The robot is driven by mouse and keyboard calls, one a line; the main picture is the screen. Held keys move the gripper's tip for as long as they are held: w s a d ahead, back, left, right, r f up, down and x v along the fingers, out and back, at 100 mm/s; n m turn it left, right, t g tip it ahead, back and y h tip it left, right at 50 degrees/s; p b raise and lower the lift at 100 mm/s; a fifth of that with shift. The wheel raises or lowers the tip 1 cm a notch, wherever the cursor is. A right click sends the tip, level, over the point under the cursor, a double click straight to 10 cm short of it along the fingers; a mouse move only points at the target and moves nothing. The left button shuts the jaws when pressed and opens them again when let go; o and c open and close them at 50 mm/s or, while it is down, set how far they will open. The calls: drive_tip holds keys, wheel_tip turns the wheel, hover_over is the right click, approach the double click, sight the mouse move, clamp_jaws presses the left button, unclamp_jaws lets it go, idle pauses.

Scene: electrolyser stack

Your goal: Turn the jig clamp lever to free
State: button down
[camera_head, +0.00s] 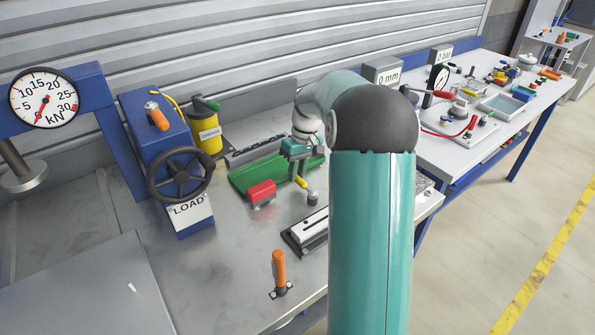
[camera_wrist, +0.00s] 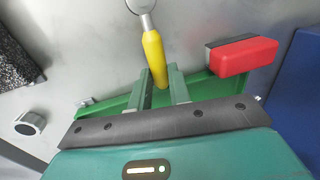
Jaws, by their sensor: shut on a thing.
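The yellow lever (camera_wrist: 152,50), which I take for the jig clamp lever, has a grey metal end with a ring. It also shows in the head view (camera_head: 301,182), at the front of the green jig (camera_head: 247,176). My gripper (camera_wrist: 160,74) is shut on the yellow lever, with one finger on each side of its grip. In the head view my gripper (camera_head: 298,164) reaches down over the right part of the jig. The far end of the lever's grip and part of the jig are hidden behind my gripper.
A red block (camera_head: 261,191) sits at the jig's front edge, left of the lever. A black-and-silver slotted fixture (camera_head: 305,232) lies in front. An orange-handled lever (camera_head: 279,268) stands nearer. The blue press with its handwheel (camera_head: 181,174) is at left. Bare bench lies between.

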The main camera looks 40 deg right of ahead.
drive_tip(key=c, duration=1.3)
unclamp_jaws()
drive_tip(key=shift+a, duration=0.1)
wheel_tip(320, 180, up, 14)
drive_tip(key=d, duration=0.2)
drive_tip(key=shift+d+f, duration=0.15)
drive_tip(key=shift+d, duration=0.2)
drive_tip(key=shift+w, duration=0.1)
drive_tip(key=s+a+r+t+h, duration=0.1)
drive_tip(key=s+a+r, duration=0.25)
drive_tip(key=a, duration=0.45)
drive_tip(key=s+a+r+t+h, duration=0.1)
drive_tip(key=s+a+r, duration=0.1)
drive_tip(key=s+a, duration=0.45)
drive_tip(key=s+a+f+t, duration=0.1)
drive_tip(key=s+a+f, duration=0.2)
drive_tip(key=s+a, duration=0.3)
drive_tip(key=s+a+f+t, duration=0.2)
drive_tip(key=s+a+f, duration=0.1)
drive_tip(key=s+a, duration=0.4)
drive_tip(key=shift+s+t, duration=0.3)
drive_tip(key=shift+s, duration=0.45)
